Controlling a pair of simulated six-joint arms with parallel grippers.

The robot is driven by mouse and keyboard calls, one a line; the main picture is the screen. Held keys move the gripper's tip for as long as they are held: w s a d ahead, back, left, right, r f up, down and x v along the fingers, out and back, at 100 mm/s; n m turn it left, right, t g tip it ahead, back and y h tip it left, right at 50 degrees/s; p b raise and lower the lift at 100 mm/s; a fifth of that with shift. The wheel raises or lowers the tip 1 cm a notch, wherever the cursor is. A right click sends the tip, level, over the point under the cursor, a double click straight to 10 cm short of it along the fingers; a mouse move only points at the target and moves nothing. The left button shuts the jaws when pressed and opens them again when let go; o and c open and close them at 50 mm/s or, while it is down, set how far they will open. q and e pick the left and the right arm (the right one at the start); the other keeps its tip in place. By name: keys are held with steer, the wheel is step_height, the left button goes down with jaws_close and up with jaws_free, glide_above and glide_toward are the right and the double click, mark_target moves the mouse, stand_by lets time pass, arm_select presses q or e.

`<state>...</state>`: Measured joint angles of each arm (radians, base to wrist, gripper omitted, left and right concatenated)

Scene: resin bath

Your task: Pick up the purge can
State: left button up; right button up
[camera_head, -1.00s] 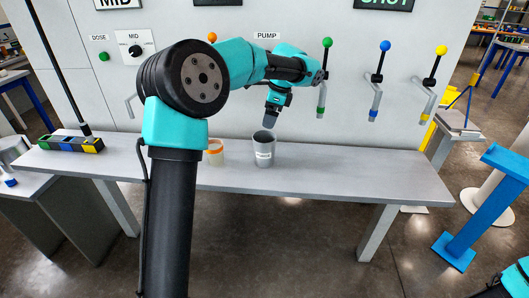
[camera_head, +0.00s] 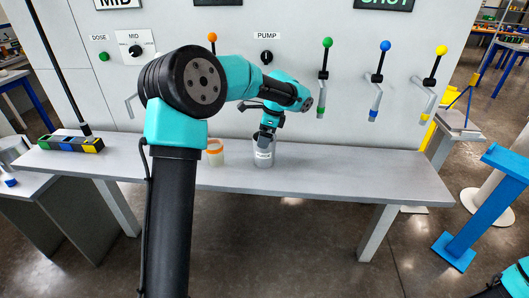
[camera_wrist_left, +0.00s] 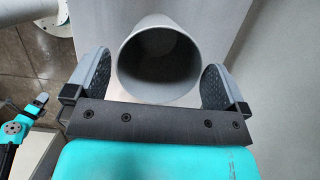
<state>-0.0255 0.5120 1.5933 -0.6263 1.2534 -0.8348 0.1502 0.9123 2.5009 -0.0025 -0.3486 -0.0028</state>
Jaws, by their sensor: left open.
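The purge can is a grey, open-topped can (camera_head: 264,159) with a white label, standing upright on the grey bench (camera_head: 330,180) in the head view. In the left wrist view the empty-looking can (camera_wrist_left: 158,62) sits between the two fingers. My left gripper (camera_head: 266,137) is at the can's rim in the head view. Its dark pads stand on either side of the can in the left wrist view (camera_wrist_left: 158,85), open, with a small gap visible at each side.
A cup with an orange band (camera_head: 215,152) stands just left of the can, partly behind my arm. Levers with green (camera_head: 327,43), blue (camera_head: 385,46) and yellow (camera_head: 441,50) knobs hang on the panel behind. The bench right of the can is clear.

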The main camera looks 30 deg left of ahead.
arm_select(q)
steer(key=x, duration=0.3)
steer(key=shift+w+f, duration=0.1)
steer(key=shift+f, duration=0.15)
steer(key=shift+d, duration=0.1)
steer(key=c, duration=0.9)
steer(key=shift+r, duration=0.1)
steer(key=s+d+r, duration=0.1)
steer(key=s+d, duration=0.1)
steer(key=s, duration=0.2)
steer(key=s+d+r, duration=0.2)
steer(key=s+d, duration=0.1)
steer(key=s, duration=0.2)
steer(key=s+d+r, duration=0.1)
steer(key=s+d, duration=0.2)
steer(key=s, duration=0.1)
steer(key=shift+s+d+r, duration=0.25)
steer(key=shift+s+r, duration=0.05)
steer(key=shift+r, duration=0.1)
